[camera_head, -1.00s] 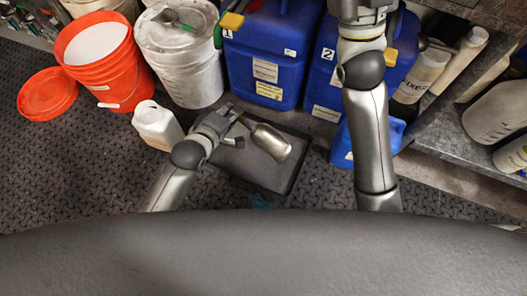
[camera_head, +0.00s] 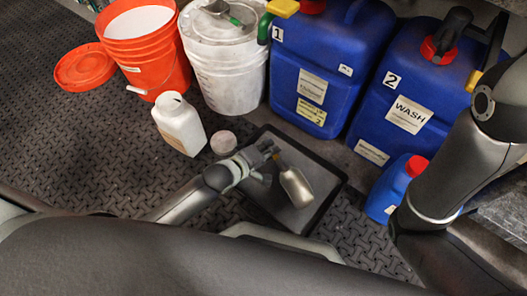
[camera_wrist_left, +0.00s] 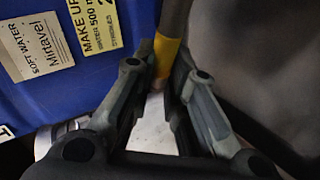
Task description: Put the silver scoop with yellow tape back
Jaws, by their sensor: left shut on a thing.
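The silver scoop (camera_head: 297,187) hangs over the dark tray, its metal bowl toward the right and front. A band of yellow tape is on its handle. My left gripper (camera_head: 271,157) is shut on the scoop's handle. In the left wrist view the taped handle (camera_wrist_left: 167,52) stands between the two fingers (camera_wrist_left: 155,88). My right arm is at the right of the head view, with its gripper out of the picture.
A black-rimmed tray (camera_head: 325,200) lies on the floor. Behind it stand blue jug 1 (camera_head: 335,45) and blue jug 2 (camera_head: 385,80), with a small blue jug (camera_head: 385,190) at right. A white bucket (camera_head: 232,75) has a green-marked scoop (camera_head: 222,12) on top. An orange bucket (camera_head: 150,65) and white bottle (camera_head: 180,125) stand left.

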